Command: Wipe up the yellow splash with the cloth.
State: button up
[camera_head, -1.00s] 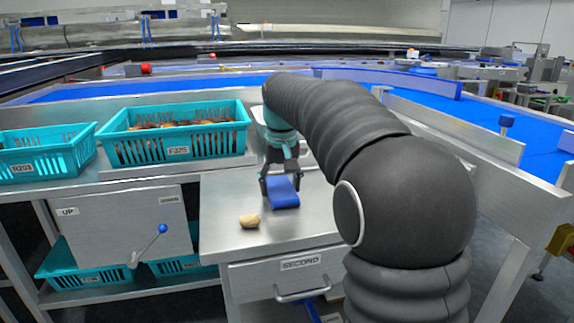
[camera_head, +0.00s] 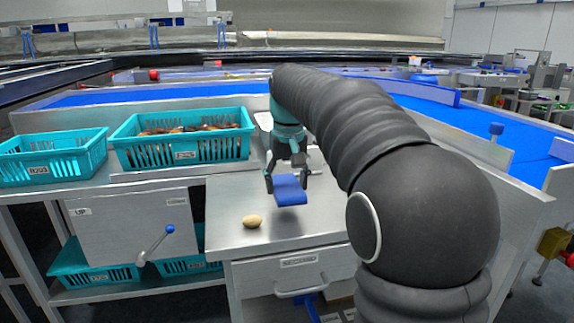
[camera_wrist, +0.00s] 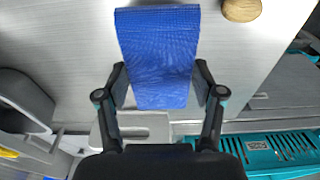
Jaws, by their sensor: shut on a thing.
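The blue cloth (camera_head: 291,190) is held between the fingers of my gripper (camera_head: 288,178). It appears to hang a little above the steel worktop (camera_head: 235,190). In the wrist view the cloth (camera_wrist: 158,50) spreads out flat from between the two fingertips (camera_wrist: 162,78), with one on each side of it. I cannot make out a yellow splash on the visible worktop in either view. The cloth and my arm hide part of the surface.
A tan, rounded object (camera_head: 252,221) lies on the worktop left of the cloth. A teal crate (camera_head: 185,153) of brown items stands at the left, beside another teal crate (camera_head: 50,158). A drawer (camera_head: 297,277) sits below the worktop. The front left worktop is mostly clear.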

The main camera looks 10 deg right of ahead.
jog(key=shift+r, duration=1.85)
